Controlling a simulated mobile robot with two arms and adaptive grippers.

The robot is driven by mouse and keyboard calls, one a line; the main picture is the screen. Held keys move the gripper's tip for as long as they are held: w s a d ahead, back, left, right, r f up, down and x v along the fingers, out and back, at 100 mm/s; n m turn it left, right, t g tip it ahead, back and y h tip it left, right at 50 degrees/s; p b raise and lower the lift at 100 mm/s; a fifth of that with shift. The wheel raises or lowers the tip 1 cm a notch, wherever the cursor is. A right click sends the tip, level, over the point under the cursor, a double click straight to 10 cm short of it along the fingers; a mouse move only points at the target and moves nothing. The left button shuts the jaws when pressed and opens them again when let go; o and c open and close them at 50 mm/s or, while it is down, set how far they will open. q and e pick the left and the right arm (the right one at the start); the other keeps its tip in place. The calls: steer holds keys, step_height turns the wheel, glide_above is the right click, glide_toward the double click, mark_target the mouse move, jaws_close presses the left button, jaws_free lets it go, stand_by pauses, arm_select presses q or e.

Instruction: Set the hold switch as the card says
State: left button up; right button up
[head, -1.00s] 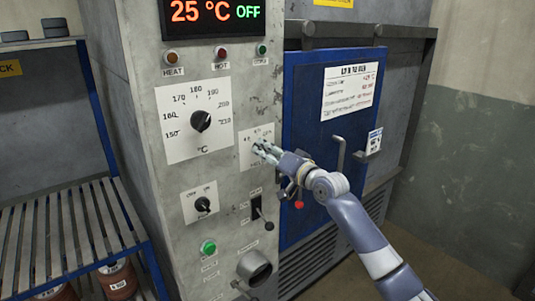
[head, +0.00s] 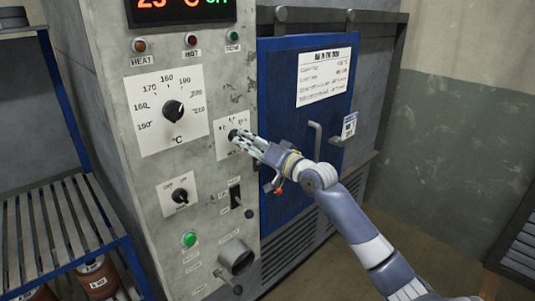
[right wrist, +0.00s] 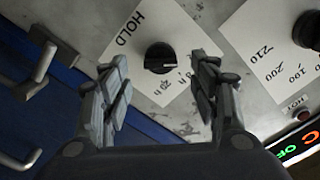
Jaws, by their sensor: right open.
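The hold switch is a black round knob (head: 232,135) on a white plate (head: 222,153) on the grey control panel. In the right wrist view the knob (right wrist: 160,57) sits beside the word HOLD, with small hour marks around one side; its exact setting is hard to tell. My right gripper (head: 243,139) is open in front of the plate. In the right wrist view its fingers (right wrist: 162,80) stand apart, one on each side of the knob, holding nothing. The printed card (head: 323,77) hangs on the blue door, its lines too small to read. My left gripper is out of view.
The temperature dial (head: 173,110) is left of the hold plate. A smaller knob (head: 180,196), a black lever switch (head: 235,195) and a green button (head: 189,239) sit below. The blue door's handle (head: 315,140) stands out at the right. A slatted rack (head: 55,235) is at left.

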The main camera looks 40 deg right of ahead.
steer(key=s, duration=0.8)
steer(key=shift+s+d, duration=0.3)
steer(key=shift+d, duration=0.05)
